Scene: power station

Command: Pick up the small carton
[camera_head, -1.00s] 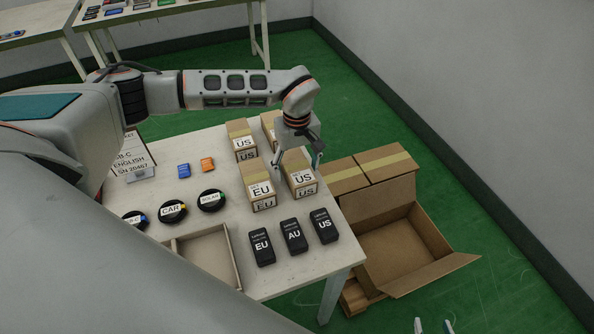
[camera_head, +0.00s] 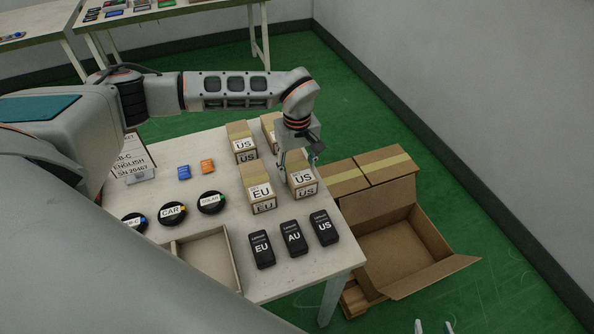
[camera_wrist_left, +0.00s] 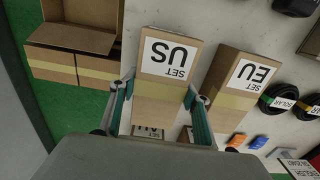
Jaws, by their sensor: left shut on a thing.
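The small carton marked US (camera_head: 303,186) stands upright at the right edge of the table, in the front row. My left gripper (camera_head: 299,160) comes down on it from above and is shut on it. In the left wrist view the fingers (camera_wrist_left: 160,108) press on both sides of this carton (camera_wrist_left: 166,75), with its SET US label between them and the camera's far side. A carton marked EU (camera_head: 259,192) stands close beside it on the left. My right gripper (camera_head: 432,327) shows only as two separated fingertips at the bottom edge.
Two more cartons (camera_head: 241,143) stand behind. Three black adapters (camera_head: 293,237) lie in front, with an empty wooden tray (camera_head: 231,259) and several black discs (camera_head: 211,202) to the left. An open cardboard box (camera_head: 420,243) stands right of the table, lower down.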

